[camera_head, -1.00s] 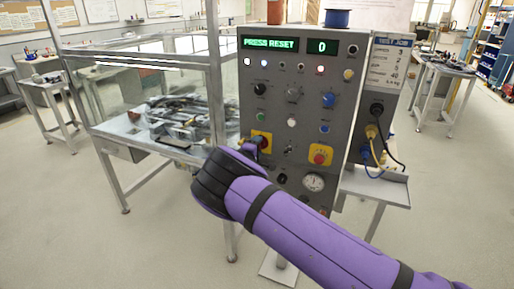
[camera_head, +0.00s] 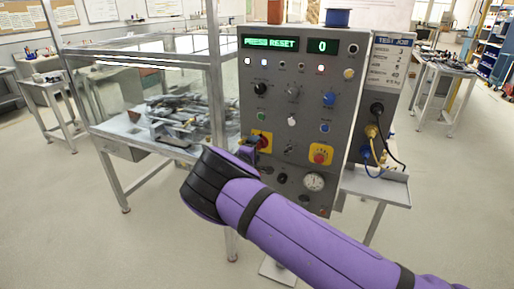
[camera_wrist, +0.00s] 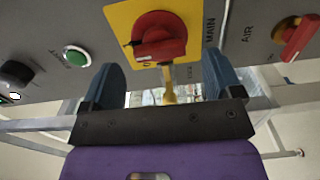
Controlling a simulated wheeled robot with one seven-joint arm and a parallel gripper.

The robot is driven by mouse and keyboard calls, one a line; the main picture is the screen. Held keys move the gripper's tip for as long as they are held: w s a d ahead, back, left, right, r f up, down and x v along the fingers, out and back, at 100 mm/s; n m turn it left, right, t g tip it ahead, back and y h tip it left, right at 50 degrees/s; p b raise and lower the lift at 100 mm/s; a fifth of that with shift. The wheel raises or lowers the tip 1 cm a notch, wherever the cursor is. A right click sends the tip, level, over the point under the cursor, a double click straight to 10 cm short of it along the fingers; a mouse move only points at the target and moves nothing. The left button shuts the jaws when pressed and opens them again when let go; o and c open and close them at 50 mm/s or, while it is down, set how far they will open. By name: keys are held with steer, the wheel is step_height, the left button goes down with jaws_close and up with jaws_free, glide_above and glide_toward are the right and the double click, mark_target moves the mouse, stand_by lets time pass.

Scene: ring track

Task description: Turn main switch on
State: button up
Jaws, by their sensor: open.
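The main switch (camera_wrist: 158,37) is a red rotary knob on a yellow plate (camera_wrist: 122,19), lettered MAIN, in the wrist view. In the head view the switch (camera_head: 264,142) is on the lower left of the grey panel, partly hidden by my gripper (camera_head: 247,153). In the wrist view my gripper (camera_wrist: 165,80) is open, its two blue fingers apart below the knob, with nothing clasped. A narrow yellowish piece (camera_wrist: 168,86) shows between the fingers below the knob; I cannot tell what it is. Whether a finger touches the panel is unclear.
The panel's display (camera_head: 270,44) reads PRESS RESET. A red button on a yellow plate (camera_head: 320,154) lies right of the switch. A green button (camera_wrist: 77,56) and a red AIR handle (camera_wrist: 298,38) flank it in the wrist view. A glass-sided metal-framed bench (camera_head: 140,100) stands left.

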steer(key=v, duration=0.8)
steer(key=shift+s, duration=0.15)
